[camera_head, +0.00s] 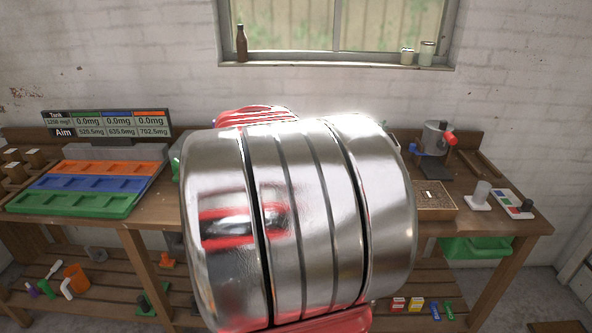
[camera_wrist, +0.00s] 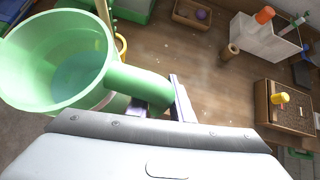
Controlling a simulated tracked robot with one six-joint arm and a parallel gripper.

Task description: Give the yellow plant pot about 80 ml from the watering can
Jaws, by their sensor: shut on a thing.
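In the wrist view a green open vessel (camera_wrist: 22,62), which looks like the watering can, holds bluish water. A thick green tube-like part sticks out of its side towards my gripper (camera_wrist: 165,96). My gripper is shut on that part. Its fingers show only partly beyond the wrist housing. A thin yellow curved piece (camera_wrist: 122,46) shows behind the vessel's rim; I cannot tell whether it belongs to the can or to the pot. No yellow plant pot can be made out for sure. In the head view my own arm hides the middle of the bench and my gripper.
The wooden bench (camera_head: 150,208) carries orange, blue and green trays (camera_head: 75,204) and a display (camera_head: 107,124) at left. A metal pot-like item (camera_head: 437,136) stands at right.

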